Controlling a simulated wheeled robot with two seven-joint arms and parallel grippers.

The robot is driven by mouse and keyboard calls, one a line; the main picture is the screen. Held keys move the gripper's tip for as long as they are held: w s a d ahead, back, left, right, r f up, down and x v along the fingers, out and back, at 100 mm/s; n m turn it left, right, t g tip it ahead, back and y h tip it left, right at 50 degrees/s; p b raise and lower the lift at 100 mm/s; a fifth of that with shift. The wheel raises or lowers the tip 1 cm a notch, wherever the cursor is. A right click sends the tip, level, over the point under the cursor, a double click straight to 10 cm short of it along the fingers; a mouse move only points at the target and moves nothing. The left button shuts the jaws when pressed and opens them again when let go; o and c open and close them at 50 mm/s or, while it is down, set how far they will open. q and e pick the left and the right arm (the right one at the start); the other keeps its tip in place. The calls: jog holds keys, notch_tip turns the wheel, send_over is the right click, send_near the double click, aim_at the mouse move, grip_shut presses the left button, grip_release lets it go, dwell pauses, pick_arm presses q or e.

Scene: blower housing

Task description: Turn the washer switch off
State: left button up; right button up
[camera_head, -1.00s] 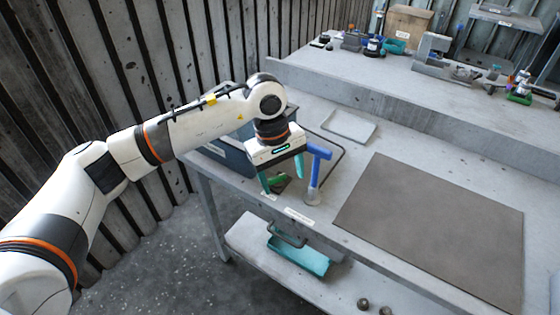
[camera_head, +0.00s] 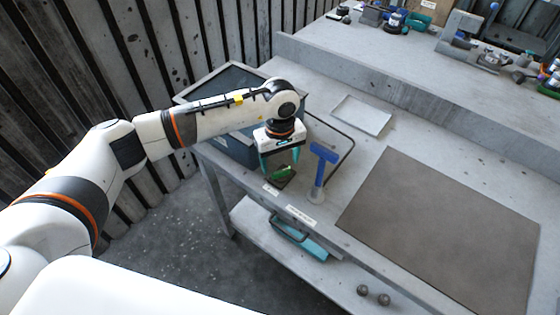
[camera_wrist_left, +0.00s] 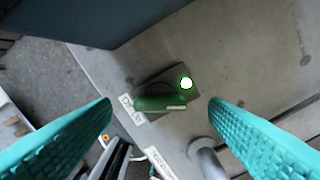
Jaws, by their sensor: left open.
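My left gripper (camera_head: 281,160) is above the switch, pointing down. Its two teal fingers are open, with the switch between and beyond them in the wrist view; they look apart from it. My right gripper is not in view.
A blue T-shaped handle (camera_head: 321,170) stands close to the right of the switch. A dark blue-grey bin (camera_head: 232,140) is behind it to the left. A white tray (camera_head: 362,115) and a brown mat (camera_head: 440,225) lie farther right. A lower shelf (camera_head: 262,222) is below.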

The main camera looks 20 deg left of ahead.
aim_at(281, 174)
pick_arm(q)
notch_tip(281, 174, down, 2)
jog(key=shift+f, duration=0.15)
jog(key=shift+f+p, duration=0.3)
jog(key=shift+f, duration=0.2)
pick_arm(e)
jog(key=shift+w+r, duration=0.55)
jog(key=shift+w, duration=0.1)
pick_arm(q)
jog(key=c, duration=1)
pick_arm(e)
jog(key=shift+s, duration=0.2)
